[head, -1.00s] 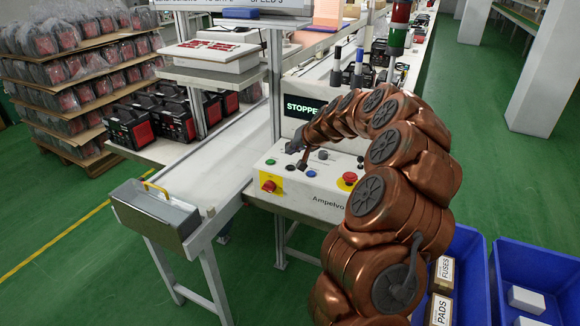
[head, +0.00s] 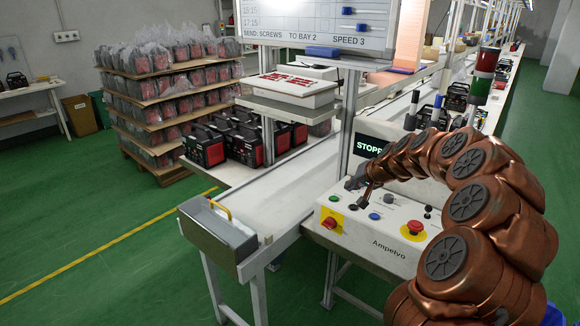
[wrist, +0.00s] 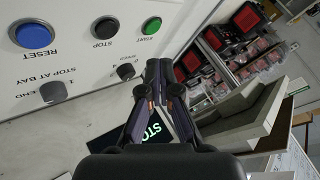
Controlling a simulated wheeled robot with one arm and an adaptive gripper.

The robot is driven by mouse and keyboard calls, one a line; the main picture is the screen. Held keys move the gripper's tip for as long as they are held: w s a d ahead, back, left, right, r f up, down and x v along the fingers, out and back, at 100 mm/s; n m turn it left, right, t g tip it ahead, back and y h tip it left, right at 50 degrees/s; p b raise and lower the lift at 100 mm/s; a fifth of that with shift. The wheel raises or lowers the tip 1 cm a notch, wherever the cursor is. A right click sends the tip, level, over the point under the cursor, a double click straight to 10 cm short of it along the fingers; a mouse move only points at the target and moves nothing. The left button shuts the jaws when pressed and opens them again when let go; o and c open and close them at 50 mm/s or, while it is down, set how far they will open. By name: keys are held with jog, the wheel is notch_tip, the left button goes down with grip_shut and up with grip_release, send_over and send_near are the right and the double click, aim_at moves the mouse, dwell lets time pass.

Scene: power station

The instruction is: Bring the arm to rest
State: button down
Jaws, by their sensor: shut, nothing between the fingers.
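My copper-coloured arm (head: 468,200) curves in from the right of the head view over the white control panel marked Ampelvo (head: 375,228). My gripper (head: 358,195) is shut and empty, just above the panel's top-left part. In the wrist view the closed fingers (wrist: 158,75) stand beside the panel face (wrist: 75,75), with a green START button (wrist: 151,25), a black STOP button (wrist: 105,27) and a blue RESET button (wrist: 33,34). I cannot tell whether the fingers touch the panel. The dark display (head: 371,147) reads STOPP, partly hidden by my arm.
A conveyor (head: 285,185) with a grey metal box (head: 218,232) at its end lies left of the panel. A shelf post (head: 349,120) stands close behind my gripper. A signal tower (head: 486,75) rises behind the arm. Green floor (head: 90,230) is open at the left.

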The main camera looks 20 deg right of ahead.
jog(key=s+a+r+n+g+y, duration=0.1)
jog(key=s+a+n+g, duration=0.1)
jog(key=s+a, duration=0.45)
jog(key=s+a+r+n+g, duration=0.15)
jog(key=s+a, duration=0.25)
jog(key=a, duration=0.6)
jog(key=s+a+r+n+g+y, duration=0.1)
jog(key=s+a+n, duration=0.1)
jog(key=s+a, duration=0.45)
jog(key=s+a+f+g+h, duration=0.1)
jog(key=s+g, duration=0.1)
jog(key=s, duration=0.8)
jog(key=s+a+f+n+g+h, duration=0.1)
jog(key=s+g, duration=0.1)
jog(key=s, duration=0.8)
jog(key=s+a+f+g+h, duration=0.1)
jog(key=s+f+g, duration=0.1)
jog(key=s, duration=0.8)
jog(key=shift+n+h, duration=0.3)
jog(key=shift+n, duration=0.05)
jog(key=shift+f, duration=0.1)
